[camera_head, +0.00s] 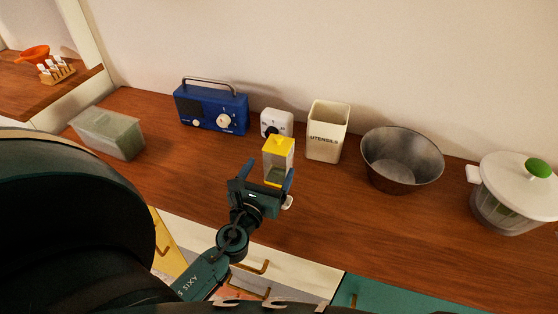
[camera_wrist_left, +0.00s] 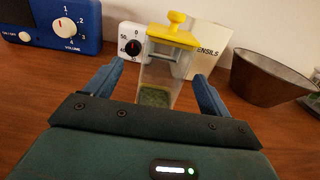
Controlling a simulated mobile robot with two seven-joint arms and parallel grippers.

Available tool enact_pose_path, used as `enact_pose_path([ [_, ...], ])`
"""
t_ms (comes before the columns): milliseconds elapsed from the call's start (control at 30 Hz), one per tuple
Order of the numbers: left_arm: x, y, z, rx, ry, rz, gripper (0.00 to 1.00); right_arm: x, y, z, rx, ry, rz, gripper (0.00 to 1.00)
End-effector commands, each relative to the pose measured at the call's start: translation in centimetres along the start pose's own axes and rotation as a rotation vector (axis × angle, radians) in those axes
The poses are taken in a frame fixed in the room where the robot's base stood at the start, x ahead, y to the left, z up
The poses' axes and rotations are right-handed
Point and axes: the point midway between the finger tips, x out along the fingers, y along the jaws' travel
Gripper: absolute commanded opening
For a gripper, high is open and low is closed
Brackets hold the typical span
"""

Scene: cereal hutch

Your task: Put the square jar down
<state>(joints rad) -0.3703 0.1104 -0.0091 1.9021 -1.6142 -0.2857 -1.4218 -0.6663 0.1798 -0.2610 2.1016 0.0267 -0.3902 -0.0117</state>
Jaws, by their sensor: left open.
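The square jar (camera_head: 277,164) has a yellow lid and clear walls, with something green in its bottom. It stands upright on the wooden counter (camera_head: 215,175), in front of the white timer. In the left wrist view the jar (camera_wrist_left: 158,75) stands between the blue fingers. My left gripper (camera_head: 268,178) is open, with one finger on each side of the jar and a gap showing beside it. The jar's base is partly hidden by the gripper in the head view. My right gripper is not in view.
A blue radio (camera_head: 211,107), a white timer (camera_head: 276,123) and a utensils holder (camera_head: 328,131) stand behind the jar. A metal bowl (camera_head: 402,159) and a white-lidded pot (camera_head: 515,190) stand to the right. A clear container (camera_head: 108,134) is at left.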

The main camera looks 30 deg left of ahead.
Motion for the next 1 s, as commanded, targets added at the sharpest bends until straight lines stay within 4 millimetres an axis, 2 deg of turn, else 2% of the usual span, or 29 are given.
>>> enact_pose_path([
  [100, 1.9, 0.0, 0.1, 0.0, -0.001, -0.001, 0.82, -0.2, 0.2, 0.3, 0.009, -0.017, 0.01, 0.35],
  [333, 3.6, -0.1, 0.1, 0.0, 0.0, -0.001, 0.82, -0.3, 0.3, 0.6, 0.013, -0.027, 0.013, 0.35],
  [600, 7.4, -0.5, 0.0, 0.0, -0.001, -0.002, 0.82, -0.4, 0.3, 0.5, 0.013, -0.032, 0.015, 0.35],
  [700, 8.0, -0.5, 0.0, 0.0, 0.0, -0.002, 0.82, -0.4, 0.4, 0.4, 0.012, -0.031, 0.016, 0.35],
  [933, 8.1, -0.5, -0.1, 0.0, 0.0, -0.002, 0.82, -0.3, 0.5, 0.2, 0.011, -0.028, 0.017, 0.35],
  [1000, 8.1, -0.5, -0.1, 0.0, 0.0, -0.002, 0.76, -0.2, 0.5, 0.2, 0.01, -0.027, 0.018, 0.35],
])
